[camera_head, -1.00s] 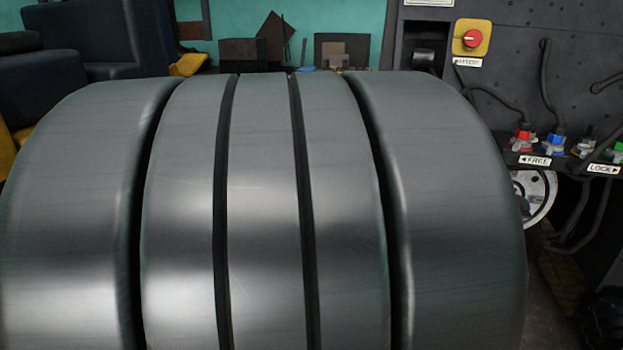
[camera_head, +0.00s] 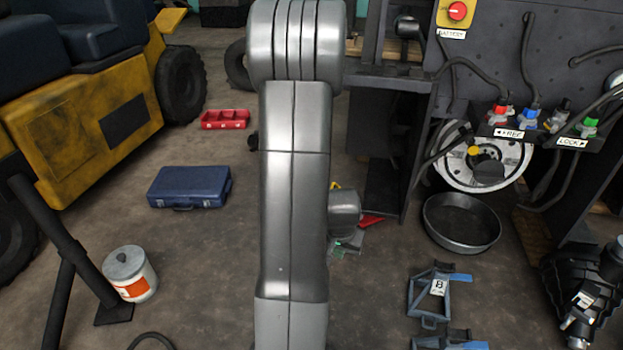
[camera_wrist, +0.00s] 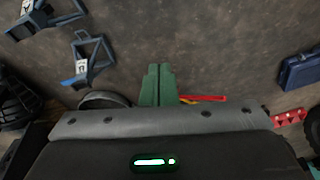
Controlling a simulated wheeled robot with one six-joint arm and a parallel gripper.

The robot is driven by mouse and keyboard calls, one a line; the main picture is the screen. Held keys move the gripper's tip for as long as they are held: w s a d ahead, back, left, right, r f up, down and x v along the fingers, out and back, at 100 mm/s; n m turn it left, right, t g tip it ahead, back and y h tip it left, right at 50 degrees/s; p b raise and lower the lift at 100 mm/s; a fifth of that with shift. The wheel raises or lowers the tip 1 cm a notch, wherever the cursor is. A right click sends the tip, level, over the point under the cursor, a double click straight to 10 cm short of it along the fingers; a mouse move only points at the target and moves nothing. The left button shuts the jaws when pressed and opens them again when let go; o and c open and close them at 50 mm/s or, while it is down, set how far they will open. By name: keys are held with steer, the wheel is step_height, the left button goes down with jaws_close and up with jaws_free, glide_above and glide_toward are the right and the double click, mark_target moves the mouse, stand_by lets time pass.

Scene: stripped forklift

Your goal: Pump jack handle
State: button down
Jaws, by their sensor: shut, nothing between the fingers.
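My gripper (camera_wrist: 159,72) shows in the wrist view as two green fingers pressed together, with nothing between them. In the head view my arm hides most of it. A red bar (camera_wrist: 203,98) with a yellow edge lies just right of the fingers in the wrist view, apart from their tips. It also shows as a red piece (camera_head: 370,220) right of my arm in the head view. It may be part of the jack, but my arm and gripper body hide the rest, so I cannot tell its full shape.
Two blue stands, one marked 8 (camera_head: 432,292), stand on the floor at right. A round black pan (camera_head: 462,224) is near the wheel hub. A blue case (camera_head: 189,187), red tray (camera_head: 225,119) and white bucket (camera_head: 131,273) are at left. Floor between is clear.

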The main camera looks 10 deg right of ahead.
steer(key=s+d+f+m+g+p, duration=0.1)
steer(key=d+f+m+g+p, duration=0.1)
steer(key=d+f+m+p, duration=0.5)
steer(key=shift+d+f+p, duration=1.55)
steer(key=shift+f+p, duration=0.15)
steer(key=shift+f, duration=0.9)
